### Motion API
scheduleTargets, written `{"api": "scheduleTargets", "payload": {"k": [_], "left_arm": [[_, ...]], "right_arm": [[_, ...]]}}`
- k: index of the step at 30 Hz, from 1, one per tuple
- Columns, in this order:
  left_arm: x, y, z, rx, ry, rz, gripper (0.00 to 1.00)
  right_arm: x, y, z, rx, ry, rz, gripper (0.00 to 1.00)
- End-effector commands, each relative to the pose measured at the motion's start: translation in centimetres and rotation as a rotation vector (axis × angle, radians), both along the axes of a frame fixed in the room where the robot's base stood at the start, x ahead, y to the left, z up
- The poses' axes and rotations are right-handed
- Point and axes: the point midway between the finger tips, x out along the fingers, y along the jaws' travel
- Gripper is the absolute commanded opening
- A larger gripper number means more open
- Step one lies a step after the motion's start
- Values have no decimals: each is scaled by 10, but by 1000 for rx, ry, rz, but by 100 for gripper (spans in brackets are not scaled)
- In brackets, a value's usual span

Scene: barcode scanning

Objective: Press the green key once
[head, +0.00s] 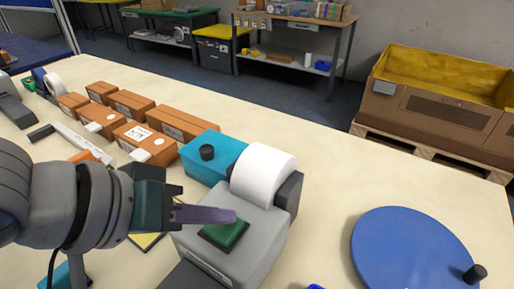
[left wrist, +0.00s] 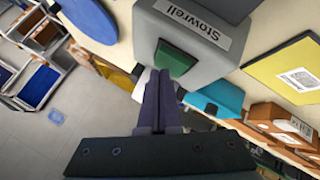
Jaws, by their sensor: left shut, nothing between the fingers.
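The green key (head: 224,232) is a dark green square on top of a grey label printer (head: 262,238) with a white paper roll. My left gripper (head: 232,216) is shut and empty, its fingertips over the far part of the key in the head view. In the left wrist view the closed fingers (left wrist: 160,80) point at the green key (left wrist: 174,57) and cover its near edge. I cannot tell whether the tips touch the key. The printer's label reading "Stowrell" (left wrist: 190,20) shows there too. My right gripper is not in view.
A teal box with a black knob (head: 207,153) stands right behind the printer. Several brown cartons (head: 150,143) lie at the back left. A blue turntable (head: 405,250) is at the right. Bare table lies between it and the printer.

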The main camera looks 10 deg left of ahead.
Motion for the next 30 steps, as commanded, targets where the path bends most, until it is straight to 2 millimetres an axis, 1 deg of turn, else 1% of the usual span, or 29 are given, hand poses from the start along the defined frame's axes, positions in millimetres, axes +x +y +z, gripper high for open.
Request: {"api": "scheduleTargets", "payload": {"k": [30], "left_arm": [[0, 0, -12, 2, 2, 0, 0]], "right_arm": [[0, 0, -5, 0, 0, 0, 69]]}}
